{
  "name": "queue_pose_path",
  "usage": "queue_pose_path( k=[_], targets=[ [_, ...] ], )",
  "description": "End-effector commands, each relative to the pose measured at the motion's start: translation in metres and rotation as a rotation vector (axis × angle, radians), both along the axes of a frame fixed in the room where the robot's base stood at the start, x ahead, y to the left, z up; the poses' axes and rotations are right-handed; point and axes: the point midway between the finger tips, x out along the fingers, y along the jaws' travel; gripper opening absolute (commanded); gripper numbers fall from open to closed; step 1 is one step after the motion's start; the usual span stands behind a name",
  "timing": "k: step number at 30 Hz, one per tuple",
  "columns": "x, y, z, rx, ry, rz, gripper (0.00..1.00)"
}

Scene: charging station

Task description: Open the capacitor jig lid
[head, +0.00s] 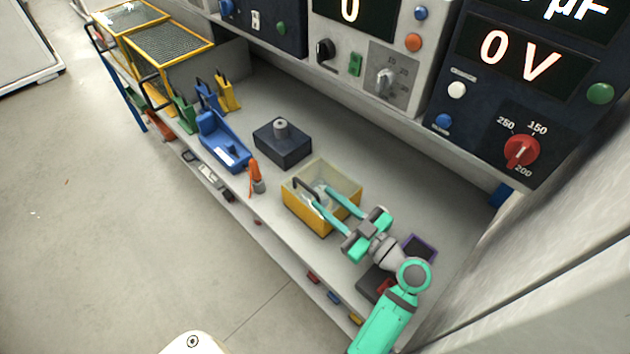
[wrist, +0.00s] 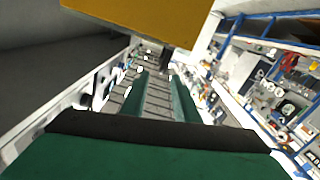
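The capacitor jig (head: 308,214) is a yellow box with a clear lid (head: 338,177) that appears to be down on it. A dark handle (head: 303,186) stands at its left front side. My gripper (head: 322,196) reaches in from the right, its two long teal fingers spread apart with the tips at the jig, close to the handle. I cannot tell whether they touch the lid or handle. In the wrist view my gripper (wrist: 160,88) shows open with nothing between the fingers, and a yellow surface (wrist: 140,18), likely the jig, fills the top.
A dark box with a grey knob (head: 283,146) stands behind the jig, with a blue tray (head: 222,142) and an orange-handled tool (head: 256,175) to the left. Meter panels (head: 520,85) line the back.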

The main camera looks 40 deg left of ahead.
Motion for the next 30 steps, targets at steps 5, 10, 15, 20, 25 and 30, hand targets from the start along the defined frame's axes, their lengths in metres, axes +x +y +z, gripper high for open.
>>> queue_pose_path(
  k=[5,10,15,20,25,30],
  targets=[
    [-0.002,0.013,-0.007,-0.014,0.000,0.012,0.28],
    [-0.003,0.039,-0.007,-0.012,0.002,0.016,0.28],
    [-0.003,0.070,-0.006,-0.013,0.002,0.017,0.28],
    [-0.001,0.094,-0.007,-0.012,0.003,0.015,0.28],
    [0.000,0.107,-0.007,-0.013,0.002,0.012,0.28],
    [0.000,0.112,-0.007,-0.012,0.003,0.011,0.28]
  ],
)
